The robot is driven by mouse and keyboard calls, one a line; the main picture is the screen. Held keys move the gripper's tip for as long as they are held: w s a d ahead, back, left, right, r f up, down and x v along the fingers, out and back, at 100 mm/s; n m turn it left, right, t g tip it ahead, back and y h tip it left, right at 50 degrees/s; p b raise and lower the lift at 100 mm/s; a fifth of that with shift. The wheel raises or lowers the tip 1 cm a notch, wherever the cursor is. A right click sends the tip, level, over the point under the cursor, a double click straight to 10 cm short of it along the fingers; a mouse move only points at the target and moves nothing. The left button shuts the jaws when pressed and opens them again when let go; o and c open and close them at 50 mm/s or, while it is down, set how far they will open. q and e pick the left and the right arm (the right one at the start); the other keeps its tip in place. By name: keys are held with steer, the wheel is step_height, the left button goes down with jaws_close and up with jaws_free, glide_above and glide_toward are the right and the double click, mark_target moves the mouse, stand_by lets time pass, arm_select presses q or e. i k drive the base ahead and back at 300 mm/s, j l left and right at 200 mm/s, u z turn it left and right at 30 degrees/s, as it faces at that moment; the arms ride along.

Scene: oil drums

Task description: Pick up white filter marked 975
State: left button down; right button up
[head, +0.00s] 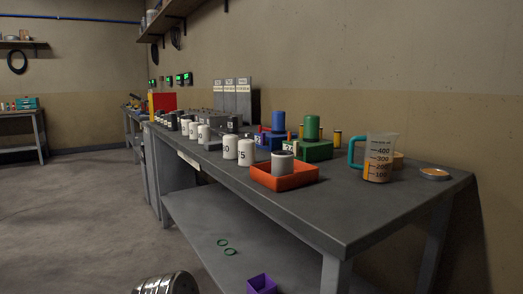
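A row of white cylindrical filters stands along the left edge of the grey workbench (350,215). The nearest white filter (245,153) shows the digits "75"; the rest of its marking is turned out of sight. It stands upright just behind the orange-red tray (285,182). Next to it is another white filter (230,148) whose marking seems to end in "0". More white filters (203,134) stand farther back, their markings too small to read. Neither of my grippers is in view.
A grey cylinder (283,163) stands in the tray. Blue (278,122) and green (312,128) filters stand on coloured boxes behind. A measuring jug (379,158) and a round tin (434,174) are at right. The bench's near end is clear. Green rings (230,252) lie on the lower shelf.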

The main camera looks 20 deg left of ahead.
mark_target(246, 147)
steer(key=i+j+z, duration=0.1)
steer(key=j+z, duration=0.35)
steer(key=j, duration=0.3)
steer(key=j+z, duration=0.45)
steer(key=j, duration=0.25)
steer(key=k+j+z, duration=0.15)
steer(key=j+z, duration=0.3)
steer(key=j, duration=0.25)
steer(key=j+z, duration=0.3)
steer(key=j, duration=0.3)
steer(key=j+z, duration=0.3)
steer(key=j, duration=0.25)
steer(key=k+j+z, duration=0.1)
steer(key=j+z, duration=0.15)
steer(key=j, duration=0.3)
steer(key=i+j+u, duration=0.1)
steer(key=j+u, duration=0.3)
steer(key=i+j+u, duration=0.15)
steer(key=u, duration=0.35)
steer(key=k+z, duration=0.25)
steer(key=k, duration=0.1)
